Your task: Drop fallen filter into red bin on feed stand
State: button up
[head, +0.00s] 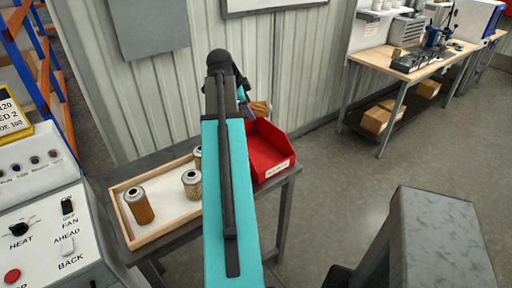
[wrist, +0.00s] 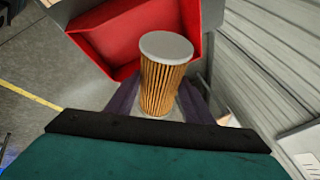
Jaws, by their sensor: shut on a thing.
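A filter (wrist: 163,83) with orange pleats and a pale grey end cap is held between the two fingers of my gripper (wrist: 160,105) in the wrist view. In the head view only a small orange part of the filter (head: 260,107) shows beside my arm, near the back of the red bin. The red bin (head: 270,158) stands at the right end of the feed stand (head: 285,182), partly hidden by my arm. In the wrist view the bin (wrist: 105,62) lies just beyond and to the left of the filter. I cannot tell the filter's height above it.
A shallow wooden tray (head: 129,228) with several upright filters (head: 139,206) sits on the stand left of my arm. A corrugated wall (head: 140,90) rises behind. A control panel (head: 40,215) stands at left. A workbench (head: 410,62) is at far right, with open floor before it.

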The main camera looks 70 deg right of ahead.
aim_at(258, 105)
jog(key=s, duration=0.1)
jog(key=s+d+m, duration=0.1)
jog(key=s, duration=0.1)
jog(key=shift+s+d+r+g, duration=0.2)
jog(key=shift+d+r+g, duration=0.1)
jog(key=shift+g, duration=0.1)
jog(key=shift+f+b, duration=1.55)
jog(key=shift+f, duration=1.45)
jog(key=o, duration=1.2)
